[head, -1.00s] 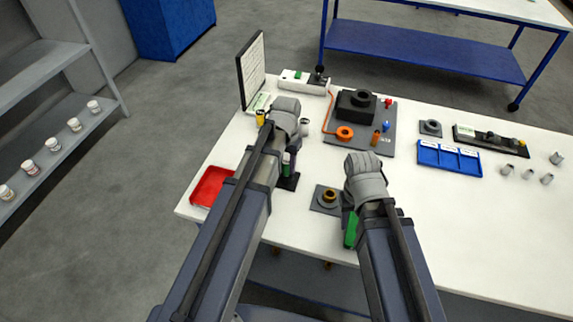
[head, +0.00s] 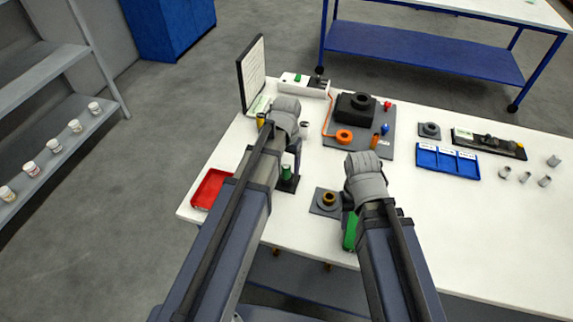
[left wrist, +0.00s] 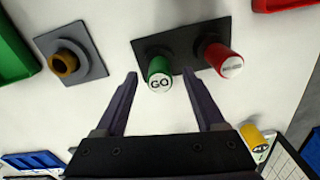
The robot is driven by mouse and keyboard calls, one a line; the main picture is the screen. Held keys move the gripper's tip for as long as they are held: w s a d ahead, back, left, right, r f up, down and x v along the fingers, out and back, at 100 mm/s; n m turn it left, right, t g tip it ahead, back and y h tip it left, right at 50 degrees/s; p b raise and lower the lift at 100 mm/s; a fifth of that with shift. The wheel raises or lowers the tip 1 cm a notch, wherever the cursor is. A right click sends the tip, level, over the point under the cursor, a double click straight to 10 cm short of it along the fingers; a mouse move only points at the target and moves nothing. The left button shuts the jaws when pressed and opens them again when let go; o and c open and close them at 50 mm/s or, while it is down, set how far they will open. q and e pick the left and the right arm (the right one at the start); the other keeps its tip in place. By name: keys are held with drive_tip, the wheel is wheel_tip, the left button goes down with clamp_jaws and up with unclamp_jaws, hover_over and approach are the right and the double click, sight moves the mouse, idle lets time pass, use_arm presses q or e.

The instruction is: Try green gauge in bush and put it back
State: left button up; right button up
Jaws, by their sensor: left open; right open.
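The green gauge (head: 287,173), its end marked GO, stands in a dark stand (head: 286,186); it also shows in the left wrist view (left wrist: 159,74). A red gauge (left wrist: 222,60) sits in the same stand. My left gripper (left wrist: 162,82) is open, its fingertips apart on either side of the green gauge. The left gripper is largely hidden by my arm in the head view (head: 293,160). The brass bush (head: 329,198) is on a grey plate, and shows in the left wrist view (left wrist: 65,62). My right gripper (head: 347,208) is mostly hidden beside that plate.
A red tray (head: 198,201) lies at the table's left edge. A green tray (head: 349,231) is at the front edge, partly behind my right arm. A board with a dark block (head: 345,115) and a blue tray (head: 449,174) stand further back. The table's right front is clear.

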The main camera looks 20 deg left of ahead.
use_arm(q)
wheel_tip(320, 180, up, 6)
drive_tip(key=p, duration=0.5)
drive_tip(key=shift+r+p, duration=0.15)
drive_tip(key=shift+p, duration=0.15)
drive_tip(key=shift+s+d, duration=0.2)
drive_tip(key=shift+s, duration=0.05)
drive_tip(key=s+d+f+m+y+b, duration=0.1)
drive_tip(key=s+d, duration=0.9)
drive_tip(key=s, duration=0.4)
drive_tip(key=shift+f+m+b, duration=0.25)
drive_tip(key=shift+m+b, duration=0.05)
drive_tip(key=shift+b, duration=0.05)
